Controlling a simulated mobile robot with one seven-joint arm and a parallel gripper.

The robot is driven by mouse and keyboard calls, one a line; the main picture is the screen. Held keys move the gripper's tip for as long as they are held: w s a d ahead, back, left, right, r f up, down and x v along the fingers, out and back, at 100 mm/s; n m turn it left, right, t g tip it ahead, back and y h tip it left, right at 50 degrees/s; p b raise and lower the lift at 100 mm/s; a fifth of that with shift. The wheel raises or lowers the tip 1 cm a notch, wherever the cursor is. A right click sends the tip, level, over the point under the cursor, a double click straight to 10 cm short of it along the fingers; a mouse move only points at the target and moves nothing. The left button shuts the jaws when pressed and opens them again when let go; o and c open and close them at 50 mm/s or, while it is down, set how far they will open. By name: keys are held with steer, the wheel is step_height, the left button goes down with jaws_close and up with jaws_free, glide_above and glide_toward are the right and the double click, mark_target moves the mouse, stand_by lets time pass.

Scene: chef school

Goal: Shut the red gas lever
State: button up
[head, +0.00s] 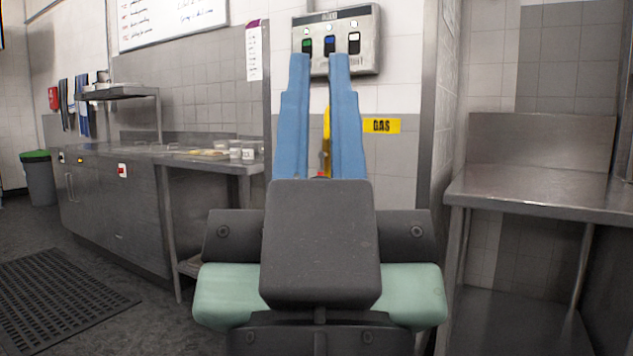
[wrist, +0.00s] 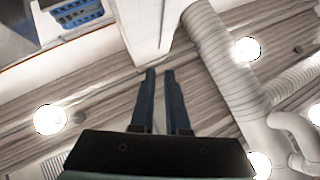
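A yellow gas pipe (head: 326,140) runs down the tiled wall, seen between my gripper's fingers in the head view. A small red part (head: 320,175), perhaps the gas lever, shows low between the fingers, just above my gripper's dark body. Most of it is hidden, so I cannot tell its position. My gripper (head: 319,58) points up, with its two blue fingers apart and nothing between them. In the wrist view my gripper (wrist: 159,73) also shows a gap between the fingers, against the ceiling; no lever is visible there.
A yellow GAS label (head: 381,125) is on the wall right of the fingers. A grey control panel (head: 362,45) hangs above, behind the fingertips. A steel table (head: 545,195) stands at right, and a steel counter (head: 125,152) at left.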

step_height(320, 180, up, 41)
steer(key=p, duration=3.9)
steer(key=shift+r, duration=0.1)
jaws_close()
steer(key=shift+w, duration=0.1)
